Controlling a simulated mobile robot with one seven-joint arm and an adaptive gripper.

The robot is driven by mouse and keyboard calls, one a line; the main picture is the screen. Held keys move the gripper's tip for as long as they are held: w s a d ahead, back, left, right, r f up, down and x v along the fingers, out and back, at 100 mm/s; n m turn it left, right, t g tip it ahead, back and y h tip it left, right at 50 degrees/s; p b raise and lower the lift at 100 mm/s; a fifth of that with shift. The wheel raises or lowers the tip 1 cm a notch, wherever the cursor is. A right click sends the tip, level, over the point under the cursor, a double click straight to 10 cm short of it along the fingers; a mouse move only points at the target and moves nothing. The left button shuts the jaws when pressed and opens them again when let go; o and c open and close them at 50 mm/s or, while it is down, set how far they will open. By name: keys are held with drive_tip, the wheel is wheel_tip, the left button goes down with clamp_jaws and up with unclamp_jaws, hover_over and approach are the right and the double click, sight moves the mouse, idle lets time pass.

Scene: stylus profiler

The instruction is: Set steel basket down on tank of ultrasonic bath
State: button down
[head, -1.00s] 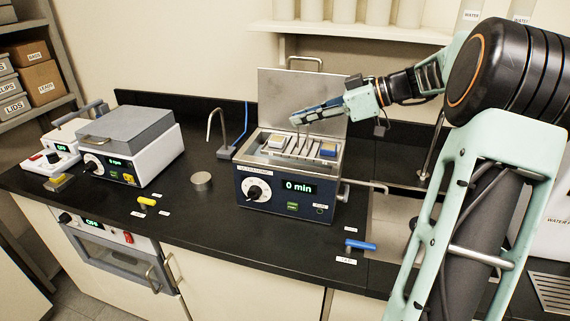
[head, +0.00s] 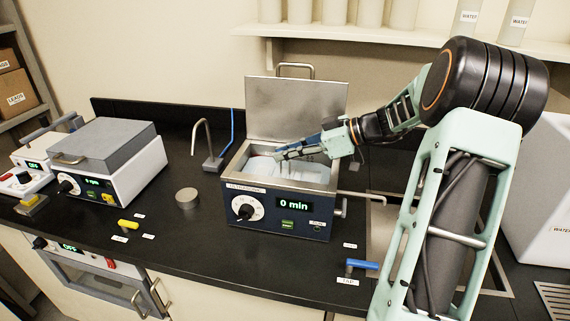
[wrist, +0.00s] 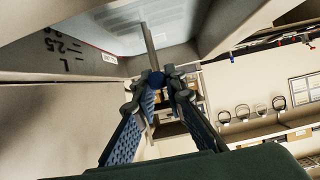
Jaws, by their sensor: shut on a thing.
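The ultrasonic bath (head: 275,213) is a dark box on the bench with a dial and a "0 min" display. Its steel lid (head: 296,108) stands open behind its tank (head: 236,163), which holds pale liquid. My gripper (head: 279,155) is over the tank, low near the liquid. In the wrist view its fingers (wrist: 157,82) are closed on a thin steel rod (wrist: 148,40), seemingly the handle of the steel basket. The rod reaches toward the liquid in the tank. The basket's body cannot be made out now; it seems to be down in the tank.
A bent tap (head: 207,140) and a round steel weight-like piece (head: 187,198) stand left of the bath. A grey-lidded device (head: 110,160) is further left. A sink (head: 383,218) and a blue-handled tap (head: 360,265) lie to the right. The open lid bounds the tank's back.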

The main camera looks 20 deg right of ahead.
sight(285, 163)
drive_tip(key=shift+f, duration=1.65)
drive_tip(key=shift+f, duration=0.2)
drive_tip(key=c, duration=2)
unclamp_jaws()
drive_tip(key=shift+r, duration=0.2)
drive_tip(key=b+v, duration=0.1)
drive_tip(key=v, duration=1.1)
